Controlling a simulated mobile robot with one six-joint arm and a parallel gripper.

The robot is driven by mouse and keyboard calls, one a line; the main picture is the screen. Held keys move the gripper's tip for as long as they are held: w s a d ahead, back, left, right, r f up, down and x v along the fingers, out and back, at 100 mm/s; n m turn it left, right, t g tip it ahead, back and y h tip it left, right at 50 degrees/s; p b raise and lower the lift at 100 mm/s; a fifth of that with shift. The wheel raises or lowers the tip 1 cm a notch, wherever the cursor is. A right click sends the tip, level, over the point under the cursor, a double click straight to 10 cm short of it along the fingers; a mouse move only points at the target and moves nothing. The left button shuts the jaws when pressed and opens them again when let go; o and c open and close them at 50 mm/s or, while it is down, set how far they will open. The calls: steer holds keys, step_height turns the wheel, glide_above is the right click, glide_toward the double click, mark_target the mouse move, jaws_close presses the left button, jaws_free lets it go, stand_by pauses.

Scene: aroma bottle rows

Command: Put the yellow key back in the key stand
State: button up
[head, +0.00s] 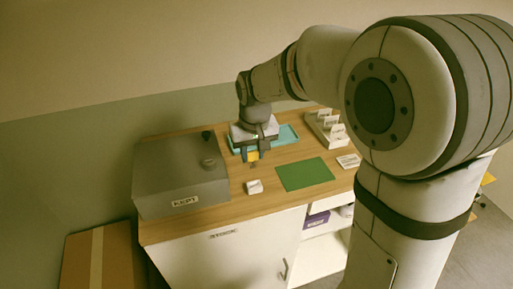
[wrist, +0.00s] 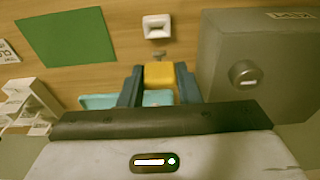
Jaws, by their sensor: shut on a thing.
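The yellow key (head: 253,156) is held in my gripper (head: 252,158), above the wooden top. In the wrist view, the yellow key (wrist: 159,75) sits between the two fingers of my gripper (wrist: 159,84), and a small grey part sticks out beyond its yellow head. A small white block with a square opening, which looks like the key stand (wrist: 156,26), lies ahead of the key and apart from it. In the head view, the key stand (head: 254,187) stands on the wooden top in front of my gripper. Its opening looks empty in the wrist view.
A grey box (head: 160,180) with a knob stands left of the key stand. A green mat (head: 305,174) lies to the right. A teal tray (head: 286,133) is behind my gripper. A white rack (head: 325,128) stands at the back right, with a white label card (head: 348,161) nearer.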

steer(key=shift+w+d, duration=0.1)
steer(key=shift+w, duration=0.05)
stand_by(0.3)
steer(key=shift+d+f, duration=0.1)
steer(key=shift+f, duration=0.1)
steer(key=b, duration=0.5)
glide_above(254, 183)
steer(key=shift+s+f, duration=0.2)
steer(key=shift+f, duration=2.55)
steer(key=shift+f+b, duration=1.15)
steer(key=shift+f, duration=0.5)
steer(key=o, duration=1.1)
steer(key=shift+r, duration=0.1)
